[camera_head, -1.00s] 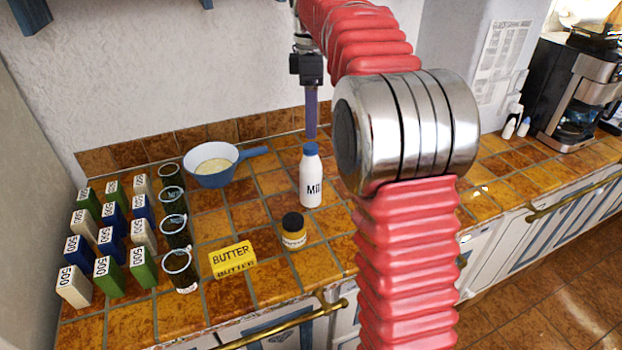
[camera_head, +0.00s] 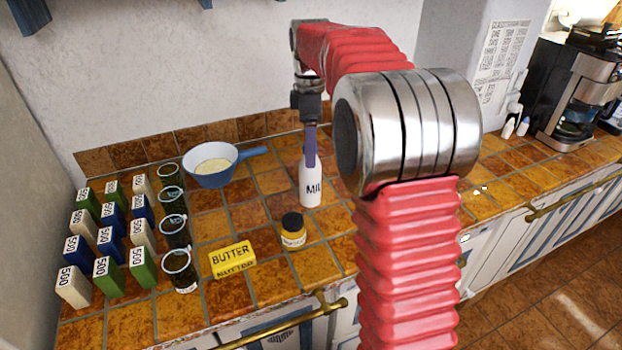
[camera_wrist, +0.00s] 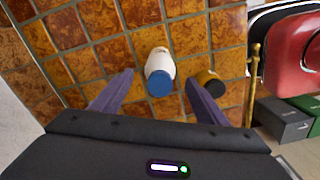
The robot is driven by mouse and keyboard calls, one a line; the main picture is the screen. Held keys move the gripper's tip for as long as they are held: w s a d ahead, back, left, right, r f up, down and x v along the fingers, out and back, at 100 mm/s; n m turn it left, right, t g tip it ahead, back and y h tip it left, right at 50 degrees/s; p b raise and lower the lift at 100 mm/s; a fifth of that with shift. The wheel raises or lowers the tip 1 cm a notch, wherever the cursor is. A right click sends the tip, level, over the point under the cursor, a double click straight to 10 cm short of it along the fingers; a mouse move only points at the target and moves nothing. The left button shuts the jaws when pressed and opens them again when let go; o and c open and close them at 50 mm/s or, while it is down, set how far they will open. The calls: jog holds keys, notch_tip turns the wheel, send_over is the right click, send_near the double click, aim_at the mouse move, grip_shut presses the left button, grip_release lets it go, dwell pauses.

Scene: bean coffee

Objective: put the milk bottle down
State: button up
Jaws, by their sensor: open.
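The milk bottle (camera_head: 311,187) is white with a blue cap and stands upright on the tiled counter. In the wrist view the milk bottle (camera_wrist: 160,71) lies between the two purple fingers, with a gap on each side. My gripper (camera_head: 311,150) is around the bottle's top in the head view, its fingers hiding most of the cap. It also shows in the wrist view (camera_wrist: 159,85), open, with the fingers apart and not touching the bottle.
A jar with a black lid (camera_head: 292,230) and a yellow butter pack (camera_head: 232,259) stand in front of the bottle. A blue pan (camera_head: 211,178) is behind left. Several dark mugs (camera_head: 175,231) and 500-marked blocks (camera_head: 108,267) stand left. A coffee machine (camera_head: 575,95) is far right.

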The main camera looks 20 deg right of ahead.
aim_at(310, 175)
jog(key=shift+f, duration=0.25)
notch_tip(310, 175, down, 5)
jog(key=shift+f, duration=0.1)
dwell(0.5)
jog(key=shift+c, duration=0.5)
grip_shut()
dwell(0.6)
